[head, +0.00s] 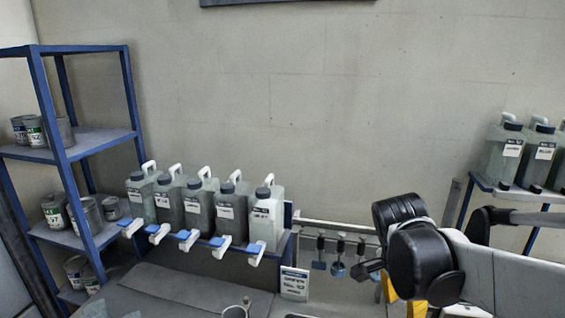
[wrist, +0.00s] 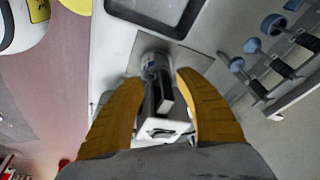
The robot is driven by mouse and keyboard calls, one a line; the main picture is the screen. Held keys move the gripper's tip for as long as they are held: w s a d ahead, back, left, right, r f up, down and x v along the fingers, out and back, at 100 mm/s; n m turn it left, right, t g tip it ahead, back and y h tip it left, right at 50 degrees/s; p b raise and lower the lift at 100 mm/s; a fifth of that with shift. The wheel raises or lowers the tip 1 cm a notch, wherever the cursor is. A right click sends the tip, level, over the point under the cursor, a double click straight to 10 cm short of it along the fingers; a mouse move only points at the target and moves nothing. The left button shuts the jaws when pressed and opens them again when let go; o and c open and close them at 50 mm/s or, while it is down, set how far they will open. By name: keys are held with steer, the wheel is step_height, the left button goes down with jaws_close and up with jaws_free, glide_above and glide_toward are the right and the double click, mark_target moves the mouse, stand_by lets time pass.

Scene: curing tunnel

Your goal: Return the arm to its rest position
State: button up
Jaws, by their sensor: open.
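My arm (head: 425,260) reaches in from the right in the head view, its black joints over the right end of the bench. Parts of yellow show below it there, and the arm hides most of the gripper. In the wrist view my gripper (wrist: 157,75) shows two yellow-orange fingers spread apart. A white device with a dark slot (wrist: 165,115) and a grey cylindrical top lies between the fingers in the picture. The fingers look apart from it, and its depth relative to them is hard to tell.
Several jugs with taps (head: 200,208) stand on a rack left of my arm, beside a small sign (head: 294,283). Blue-ended tools (head: 338,268) hang from a rail close by. A blue shelf (head: 95,143) with cans is at left; more jugs (head: 503,155) stand at right.

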steer(key=s+a+f+n+t+y+b, duration=0.3)
steer(key=s+a+f+n+t+b, duration=0.2)
steer(key=n, duration=0.9)
steer(key=s+a+f+b, duration=0.2)
steer(key=s+f+b, duration=0.1)
steer(key=shift+s+a+f+n+t+b, duration=0.2)
steer(key=shift+f+n+t+b, duration=0.1)
steer(key=shift+t+b, duration=0.1)
stand_by(1.1)
